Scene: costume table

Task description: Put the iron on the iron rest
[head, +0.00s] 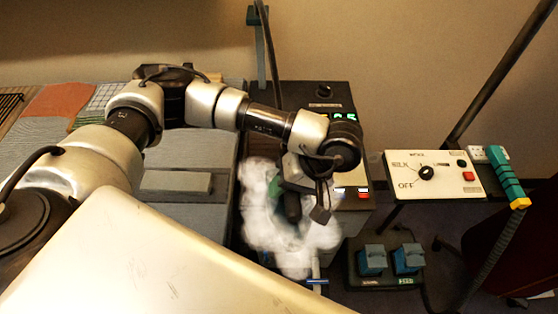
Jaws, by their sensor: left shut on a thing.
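My left gripper (306,207) hangs at the middle of the head view, pointing down, past the right edge of the padded table. It is shut on a dark thing (292,208), which seems to be the iron's handle. White steam surrounds it and hides most of the iron's body. A flat grey pad (176,182) lies on the table left of the gripper; it may be the iron rest, but I cannot tell for sure. The gripper is apart from this pad. My right gripper is not in view.
A black unit (318,98) with green lights stands behind the gripper. A control panel (432,174) with a knob is at right, beside a teal handle (505,176) on a hose. Blue pedals (390,260) sit low at right. Folded cloths (62,100) lie at far left.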

